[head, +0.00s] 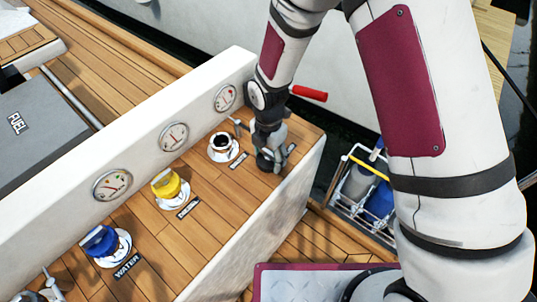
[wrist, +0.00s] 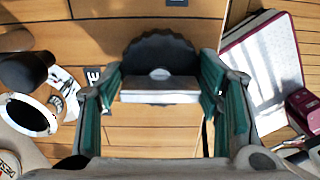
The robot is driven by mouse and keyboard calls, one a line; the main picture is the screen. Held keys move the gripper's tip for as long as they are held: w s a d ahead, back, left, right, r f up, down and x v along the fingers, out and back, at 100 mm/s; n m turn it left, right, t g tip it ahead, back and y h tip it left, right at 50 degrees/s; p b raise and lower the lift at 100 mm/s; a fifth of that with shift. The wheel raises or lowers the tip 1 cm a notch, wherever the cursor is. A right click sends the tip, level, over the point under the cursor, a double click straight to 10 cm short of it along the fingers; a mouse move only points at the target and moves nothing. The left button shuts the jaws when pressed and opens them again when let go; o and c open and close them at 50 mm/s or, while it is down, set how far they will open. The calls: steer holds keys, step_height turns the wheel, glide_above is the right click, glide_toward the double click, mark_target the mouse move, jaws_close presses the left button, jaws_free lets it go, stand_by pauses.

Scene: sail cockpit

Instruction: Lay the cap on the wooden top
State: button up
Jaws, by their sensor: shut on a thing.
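The cap (wrist: 160,52) is a dark, scalloped disc with a pale grey grip bar. My gripper (wrist: 160,88) is shut on it, with green-padded fingers on either side. In the head view my gripper (head: 268,153) is low over the far right end of the wooden top (head: 235,200), with the dark cap (head: 266,161) under it and mostly hidden. I cannot tell whether the cap touches the wood. An open filler (head: 223,146) with a white ring and dark mouth is just left of my gripper; it also shows in the wrist view (wrist: 30,114).
A yellow cap (head: 167,184) and a blue cap (head: 101,241) sit on fillers further left. A white wall with gauges (head: 174,137) runs behind them. A red handle (head: 309,93) sticks out beyond my gripper. A crate of bottles (head: 365,190) stands right, below the edge. Bare wood lies in front.

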steer(key=o, duration=1.3)
steer(key=shift+f, duration=0.15)
step_height(320, 180, up, 12)
steer(key=shift+r, duration=0.2)
